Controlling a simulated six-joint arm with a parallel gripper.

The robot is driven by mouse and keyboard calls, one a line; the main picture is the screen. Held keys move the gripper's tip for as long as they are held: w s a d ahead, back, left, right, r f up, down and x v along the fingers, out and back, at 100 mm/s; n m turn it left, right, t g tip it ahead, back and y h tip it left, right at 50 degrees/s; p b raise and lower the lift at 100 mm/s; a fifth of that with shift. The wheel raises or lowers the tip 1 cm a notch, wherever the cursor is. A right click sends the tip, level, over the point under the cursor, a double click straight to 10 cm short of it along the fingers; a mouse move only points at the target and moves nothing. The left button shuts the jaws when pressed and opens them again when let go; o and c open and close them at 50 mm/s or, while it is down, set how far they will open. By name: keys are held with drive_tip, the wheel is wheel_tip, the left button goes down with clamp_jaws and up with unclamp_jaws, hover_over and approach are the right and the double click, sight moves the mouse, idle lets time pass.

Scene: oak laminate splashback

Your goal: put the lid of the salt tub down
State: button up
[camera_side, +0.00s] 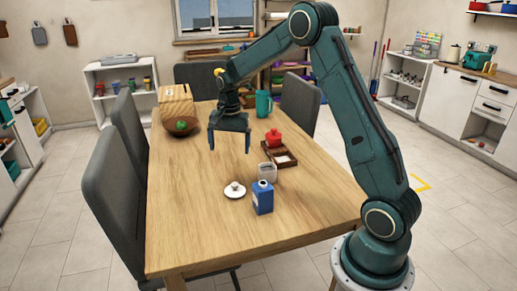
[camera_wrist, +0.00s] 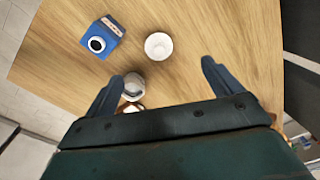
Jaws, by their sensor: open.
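My gripper (camera_side: 229,141) is open and empty, pointing down above the middle of the table, left of the red pot. In the wrist view its two fingers (camera_wrist: 163,76) are spread wide with nothing held. A small pale tub (camera_side: 267,170) stands on the table; it also shows in the wrist view (camera_wrist: 133,84), beside the left finger. I cannot tell surely that it is the salt tub. A white round piece (camera_side: 235,190) with a small raised middle lies flat on the table, apart from the tub; it also shows in the wrist view (camera_wrist: 158,46). It may be the lid or a saucer.
A blue carton (camera_side: 263,198) stands in front of the tub. Behind the tub are a dark wooden tray (camera_side: 290,163) and a red pot (camera_side: 274,139). A brown bowl (camera_side: 183,130), a wooden box (camera_side: 176,103) and a teal mug (camera_side: 263,104) stand farther back. The table's left front is clear.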

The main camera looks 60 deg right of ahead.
drive_tip(key=s+a+r+n+t, duration=0.2)
drive_tip(key=s+a+r+n, duration=0.5)
drive_tip(key=s+a+r, duration=0.6)
drive_tip(key=s+a+r+n+t, duration=0.1)
drive_tip(key=s+a+n, duration=0.1)
drive_tip(key=s, duration=0.6)
drive_tip(key=s+a+r+n+t, duration=0.1)
drive_tip(key=s+a+n, duration=0.2)
drive_tip(key=s+n, duration=0.2)
drive_tip(key=s, duration=0.2)
drive_tip(key=shift+s+a+t, duration=0.2)
drive_tip(key=shift+s+t, duration=0.15)
drive_tip(key=shift+t, duration=0.05)
